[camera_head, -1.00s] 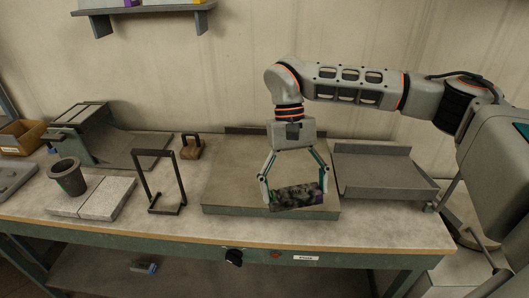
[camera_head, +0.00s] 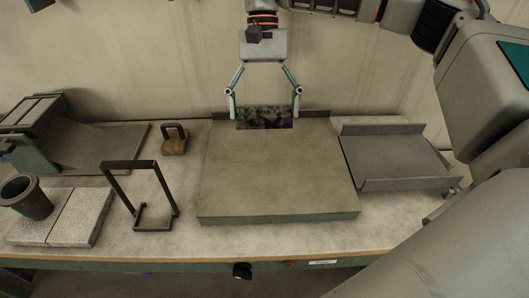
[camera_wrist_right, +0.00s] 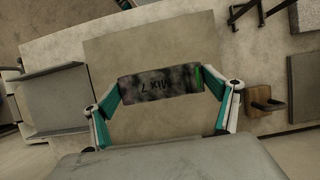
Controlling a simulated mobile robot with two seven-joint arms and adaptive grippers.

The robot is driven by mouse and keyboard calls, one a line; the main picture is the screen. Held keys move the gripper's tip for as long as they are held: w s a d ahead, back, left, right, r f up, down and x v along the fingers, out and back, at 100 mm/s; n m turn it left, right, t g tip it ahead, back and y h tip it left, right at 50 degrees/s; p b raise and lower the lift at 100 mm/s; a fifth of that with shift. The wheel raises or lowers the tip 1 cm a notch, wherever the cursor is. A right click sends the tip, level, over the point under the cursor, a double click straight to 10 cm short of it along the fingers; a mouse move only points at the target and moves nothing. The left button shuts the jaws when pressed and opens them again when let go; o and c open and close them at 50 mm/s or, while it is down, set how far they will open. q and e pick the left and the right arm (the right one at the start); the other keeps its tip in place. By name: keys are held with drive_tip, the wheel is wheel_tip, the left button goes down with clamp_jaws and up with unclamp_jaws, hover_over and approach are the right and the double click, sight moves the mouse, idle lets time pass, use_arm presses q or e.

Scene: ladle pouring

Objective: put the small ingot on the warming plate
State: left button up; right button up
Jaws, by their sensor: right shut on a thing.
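My right gripper (camera_head: 264,117) is shut on a dark mottled ingot (camera_head: 264,119) with a green end and a purple patch. It holds the ingot crosswise at the back edge of the broad flat warming plate (camera_head: 280,175). In the right wrist view, the ingot (camera_wrist_right: 160,84) shows the marking "MIX 7" between the fingers, with the plate (camera_wrist_right: 150,47) behind it. I cannot tell how high the ingot is above the plate. The plate's top looks bare. My left gripper is not in view.
A grey tray (camera_head: 395,157) stands right of the plate. To its left are a black frame stand (camera_head: 139,165), a small block with a handle (camera_head: 175,146), a dark crucible (camera_head: 27,199) on pale slabs (camera_head: 80,218) and a chute-like machine (camera_head: 40,125).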

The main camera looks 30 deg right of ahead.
sight(264, 166)
wheel_tip(264, 166, down, 14)
drive_tip(key=shift+w+r, duration=0.15)
idle(0.4)
drive_tip(key=o, duration=1.4)
drive_tip(key=shift+o, duration=0.2)
drive_tip(key=v, duration=1.2)
